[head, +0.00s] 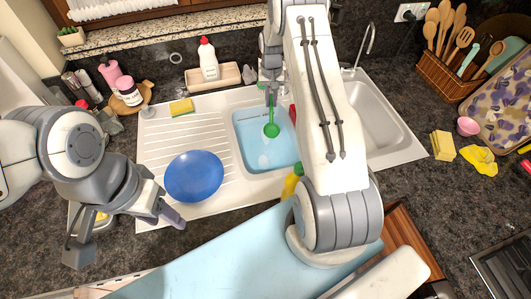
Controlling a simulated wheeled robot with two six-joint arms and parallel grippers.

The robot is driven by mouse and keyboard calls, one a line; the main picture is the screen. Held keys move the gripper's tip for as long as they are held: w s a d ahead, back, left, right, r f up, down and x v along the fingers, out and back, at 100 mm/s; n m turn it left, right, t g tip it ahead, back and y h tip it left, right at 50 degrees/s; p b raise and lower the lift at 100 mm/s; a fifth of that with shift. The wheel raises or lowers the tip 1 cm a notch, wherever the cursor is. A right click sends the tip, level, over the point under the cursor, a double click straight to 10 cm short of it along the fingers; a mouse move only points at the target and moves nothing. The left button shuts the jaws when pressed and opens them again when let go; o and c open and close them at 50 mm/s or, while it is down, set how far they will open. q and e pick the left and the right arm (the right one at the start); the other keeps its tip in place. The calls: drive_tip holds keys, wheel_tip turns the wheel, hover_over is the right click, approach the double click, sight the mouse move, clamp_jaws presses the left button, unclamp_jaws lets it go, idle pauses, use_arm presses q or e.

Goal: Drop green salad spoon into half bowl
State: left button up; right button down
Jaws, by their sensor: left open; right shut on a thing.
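The green salad spoon (271,130) hangs with its round head down over the left sink basin. My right gripper (270,88) is shut on its upper end; part of the fingers is hard to make out. A round blue bowl (194,176), which I take as the half bowl, rests on the ribbed drainboard, left of and nearer than the spoon. I cannot tell whether it faces up or down. The spoon is apart from the bowl. My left gripper (126,232) is open and empty at the lower left, near the bowl's front left side.
The left sink basin (248,128) looks light blue inside. A yellow sponge (181,107) lies behind the bowl. A white bottle (208,60) stands on a tray behind the sink. My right arm covers part of the sink. A utensil basket (450,78) stands at right.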

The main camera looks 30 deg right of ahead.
sight(271, 103)
drive_tip(key=c, duration=0.8)
unclamp_jaws()
drive_tip(key=shift+o, duration=0.2)
drive_tip(key=shift+r, duration=0.15)
drive_tip(key=shift+r+b, duration=0.3)
drive_tip(key=shift+r, duration=0.05)
wheel_tip(271, 103, up, 10)
drive_tip(key=b, duration=0.3)
drive_tip(key=shift+f, duration=0.2)
drive_tip(key=shift+a, duration=0.1)
